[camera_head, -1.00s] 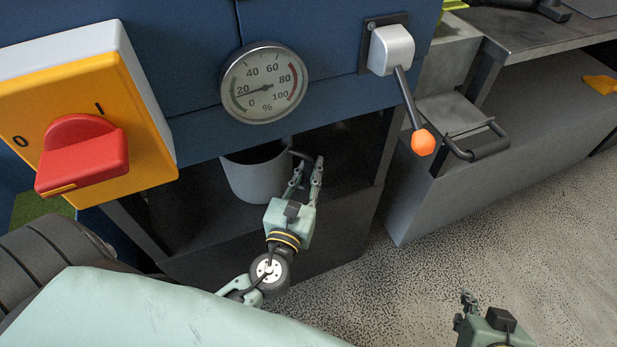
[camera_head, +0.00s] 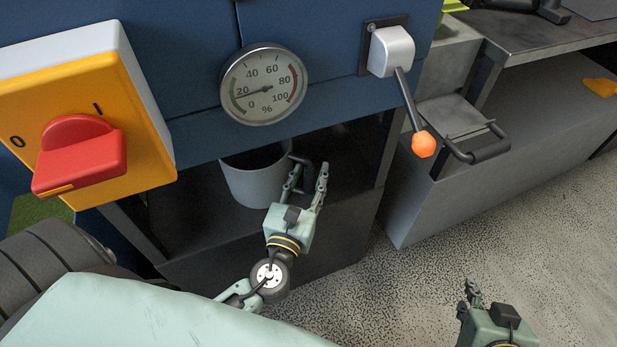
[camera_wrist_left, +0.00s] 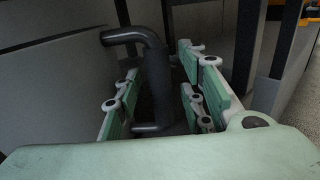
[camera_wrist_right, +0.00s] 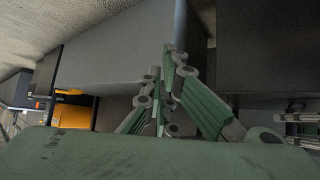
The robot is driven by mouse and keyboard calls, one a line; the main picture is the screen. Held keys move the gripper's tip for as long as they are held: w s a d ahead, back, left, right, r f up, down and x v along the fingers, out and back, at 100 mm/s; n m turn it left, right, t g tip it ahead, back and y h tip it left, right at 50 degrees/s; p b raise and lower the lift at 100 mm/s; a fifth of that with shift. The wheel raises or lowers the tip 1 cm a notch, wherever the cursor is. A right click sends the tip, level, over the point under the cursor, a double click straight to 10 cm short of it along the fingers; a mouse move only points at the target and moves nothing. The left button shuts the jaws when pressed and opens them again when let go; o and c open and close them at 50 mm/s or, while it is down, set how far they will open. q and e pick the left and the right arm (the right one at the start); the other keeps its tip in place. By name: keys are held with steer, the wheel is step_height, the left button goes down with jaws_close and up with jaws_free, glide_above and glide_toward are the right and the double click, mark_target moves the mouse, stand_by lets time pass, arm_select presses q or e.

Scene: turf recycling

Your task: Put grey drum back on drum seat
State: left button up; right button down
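The grey drum (camera_head: 256,180) stands upright on the dark floor of the recess (camera_head: 185,215) under the blue machine. Its base is close to or on that floor; a separate seat shape cannot be made out. The drum's black handle (camera_wrist_left: 152,75) sticks out at its right side. My left gripper (camera_head: 309,168) is open, with one finger on each side of the handle and gaps showing in the left wrist view (camera_wrist_left: 165,85). My right gripper (camera_head: 471,286) is away from the drum, low at the right. In the right wrist view its fingertips (camera_wrist_right: 173,55) meet with nothing between them.
Above the recess are a gauge (camera_head: 264,84) and a lever with an orange knob (camera_head: 423,144). A red switch (camera_head: 80,155) on a yellow box is at left. A grey cabinet with a black handle (camera_head: 490,147) stands at right. Speckled floor (camera_head: 450,255) is clear.

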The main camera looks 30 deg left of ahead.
arm_select(q)
steer(key=shift+r, duration=0.1)
